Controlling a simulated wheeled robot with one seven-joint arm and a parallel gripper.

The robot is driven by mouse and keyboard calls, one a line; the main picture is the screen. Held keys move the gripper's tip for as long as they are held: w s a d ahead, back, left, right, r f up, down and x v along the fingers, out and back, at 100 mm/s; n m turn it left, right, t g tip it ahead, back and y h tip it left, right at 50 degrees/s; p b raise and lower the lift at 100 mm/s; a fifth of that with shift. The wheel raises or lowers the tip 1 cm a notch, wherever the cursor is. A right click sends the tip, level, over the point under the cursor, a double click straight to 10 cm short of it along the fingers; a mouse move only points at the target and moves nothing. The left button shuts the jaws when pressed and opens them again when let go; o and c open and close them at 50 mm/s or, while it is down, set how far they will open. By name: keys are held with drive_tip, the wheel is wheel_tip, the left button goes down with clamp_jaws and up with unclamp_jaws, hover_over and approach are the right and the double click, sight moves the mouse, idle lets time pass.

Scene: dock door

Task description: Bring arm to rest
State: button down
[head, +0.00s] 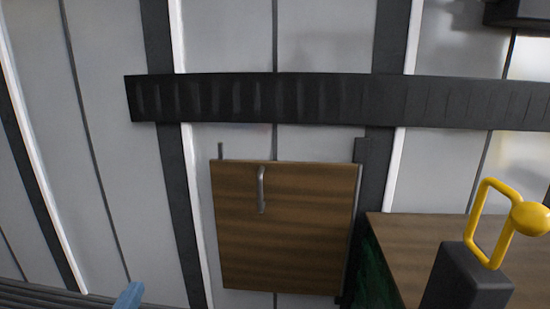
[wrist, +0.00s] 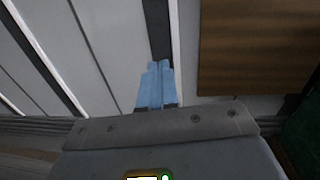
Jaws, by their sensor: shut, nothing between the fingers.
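My gripper (wrist: 157,70) has light blue fingers that lie together, shut and empty, in the wrist view. Its blue tip (head: 130,294) shows at the bottom left edge of the head view; the rest of my arm is out of that frame. The gripper is to the left of a brown wooden door panel (head: 285,240) with a grey vertical handle (head: 262,190). The panel also shows at the upper right of the wrist view (wrist: 255,45). The fingers are apart from the panel and the handle.
A dark horizontal rail (head: 330,100) crosses the pale ribbed wall above the panel. At the lower right stand a wooden-topped surface (head: 400,238) and a dark post (head: 465,282) with a yellow loop handle (head: 480,205). The left side before the wall looks clear.

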drive_tip(key=s+d+f+n+t, duration=0.15)
drive_tip(key=d+n, duration=0.25)
drive_tip(key=d, duration=0.5)
drive_tip(key=d+f+n, duration=0.2)
drive_tip(key=d+n, duration=0.1)
drive_tip(key=d, duration=0.6)
drive_tip(key=d+f+n+t, duration=0.15)
drive_tip(key=d+n, duration=0.25)
drive_tip(key=d, duration=0.4)
drive_tip(key=s+d+f+n+g+y, duration=0.1)
drive_tip(key=s+d+f+n+y, duration=0.1)
drive_tip(key=s+d+n, duration=1.25)
drive_tip(key=s+d+r+n+g+h, duration=0.1)
drive_tip(key=s+d+r+n+g, duration=0.15)
drive_tip(key=s, duration=0.55)
drive_tip(key=s+d+r+n+g+h, duration=0.1)
drive_tip(key=s+d+r+n, duration=0.25)
drive_tip(key=s, duration=0.55)
drive_tip(key=s+d+r+n+g, duration=0.2)
drive_tip(key=s+n, duration=0.2)
drive_tip(key=s, duration=0.4)
wheel_tip(320, 180, up, 20)
drive_tip(key=p, duration=1.9)
drive_tip(key=shift+a, duration=0.15)
drive_tip(key=shift+s, duration=0.1)
